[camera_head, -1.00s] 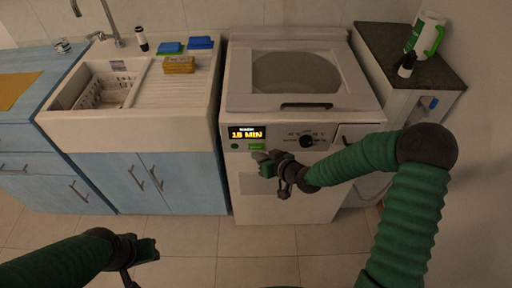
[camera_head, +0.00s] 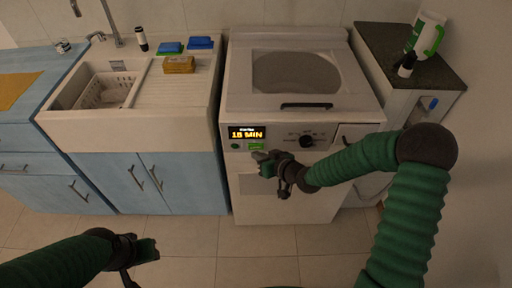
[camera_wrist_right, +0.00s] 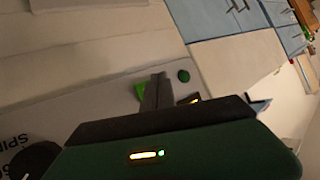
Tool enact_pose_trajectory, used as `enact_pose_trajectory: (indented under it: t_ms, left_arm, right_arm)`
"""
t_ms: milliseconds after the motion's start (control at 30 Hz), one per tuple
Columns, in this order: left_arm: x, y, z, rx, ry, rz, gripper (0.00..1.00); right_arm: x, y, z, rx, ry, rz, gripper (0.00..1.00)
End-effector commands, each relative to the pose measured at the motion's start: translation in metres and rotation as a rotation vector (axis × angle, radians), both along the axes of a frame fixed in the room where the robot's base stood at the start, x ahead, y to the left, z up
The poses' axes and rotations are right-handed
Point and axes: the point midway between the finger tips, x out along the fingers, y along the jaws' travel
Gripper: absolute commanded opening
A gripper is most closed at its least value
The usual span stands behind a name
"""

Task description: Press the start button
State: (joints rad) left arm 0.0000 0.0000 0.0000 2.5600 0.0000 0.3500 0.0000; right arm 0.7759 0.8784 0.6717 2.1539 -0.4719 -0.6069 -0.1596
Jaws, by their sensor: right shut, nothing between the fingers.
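The white washing machine (camera_head: 250,186) has a front panel with a lit display (camera_head: 247,133) showing yellow minutes. A lit green rectangle (camera_head: 257,146) sits under the display, and a small round dark-green button (camera_head: 235,146) is to its left. No label tells which is the start button. My right gripper (camera_head: 262,157) is shut and empty, just below the green rectangle. In the right wrist view its fingertips (camera_wrist_right: 160,84) partly cover the green rectangle (camera_wrist_right: 141,90); the round button (camera_wrist_right: 184,76) is beside them. Contact cannot be told. My left gripper (camera_head: 147,250) is low at left, away from the machine.
A dark knob (camera_head: 306,141) is on the panel's right, and a dark handle (camera_head: 306,105) is on the lid. The sink (camera_head: 125,130) with blue cabinets stands left. The tiled floor (camera_head: 200,245) in front is clear.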

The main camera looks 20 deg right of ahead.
Motion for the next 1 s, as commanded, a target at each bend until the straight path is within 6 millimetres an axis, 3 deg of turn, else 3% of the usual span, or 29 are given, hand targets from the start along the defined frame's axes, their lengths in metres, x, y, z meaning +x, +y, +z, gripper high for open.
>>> enact_pose_trajectory:
  t_ms: [1000]
  left_arm:
    - [0.0, 0.0, 0.004, 0.0, 0.0, 0.0, 0.36]
  right_arm:
    - [0.012, -0.003, 0.002, 0.0, 0.0, 0.0, 0.0]
